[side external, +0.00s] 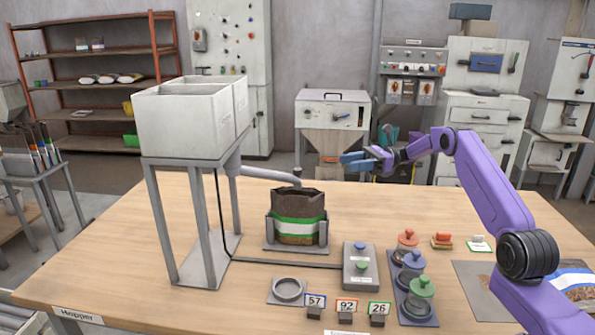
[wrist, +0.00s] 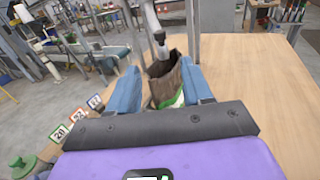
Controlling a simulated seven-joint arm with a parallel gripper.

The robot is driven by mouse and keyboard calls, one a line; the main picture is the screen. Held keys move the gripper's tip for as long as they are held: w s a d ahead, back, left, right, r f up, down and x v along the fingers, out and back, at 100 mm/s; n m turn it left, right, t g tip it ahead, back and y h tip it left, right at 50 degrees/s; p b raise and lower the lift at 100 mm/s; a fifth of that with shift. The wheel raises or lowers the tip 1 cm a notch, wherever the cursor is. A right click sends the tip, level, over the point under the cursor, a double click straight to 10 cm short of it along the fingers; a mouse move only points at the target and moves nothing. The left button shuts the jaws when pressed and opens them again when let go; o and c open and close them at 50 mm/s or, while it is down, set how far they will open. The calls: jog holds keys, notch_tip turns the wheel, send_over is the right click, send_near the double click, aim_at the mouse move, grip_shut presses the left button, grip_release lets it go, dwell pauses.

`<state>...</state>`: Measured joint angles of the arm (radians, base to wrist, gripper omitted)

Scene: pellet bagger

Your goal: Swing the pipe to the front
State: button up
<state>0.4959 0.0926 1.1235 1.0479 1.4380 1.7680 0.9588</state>
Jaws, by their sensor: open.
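The grey pipe (side external: 268,174) comes out of the hopper stand's right side, below the white hopper (side external: 180,122). It runs to the right, and its end is behind the top of the bag in the side view. In the wrist view the pipe (wrist: 153,22) comes down toward the open bag (wrist: 167,80), ahead of my fingers. My gripper (side external: 352,160) is open and empty, above the table to the right of the pipe's end. In the wrist view its blue fingers (wrist: 158,75) frame the bag. The brown bag (side external: 297,205) stands upright in a grey holder (side external: 269,244).
A grey button box (side external: 360,279) with a black cable, a ring (side external: 288,289), and number tags 57, 92 and 26 (side external: 346,306) are in front. Jars with coloured lids (side external: 408,265) stand right of the box.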

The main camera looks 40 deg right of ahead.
aim_at(298, 168)
jog(key=x, duration=1.7)
grip_shut()
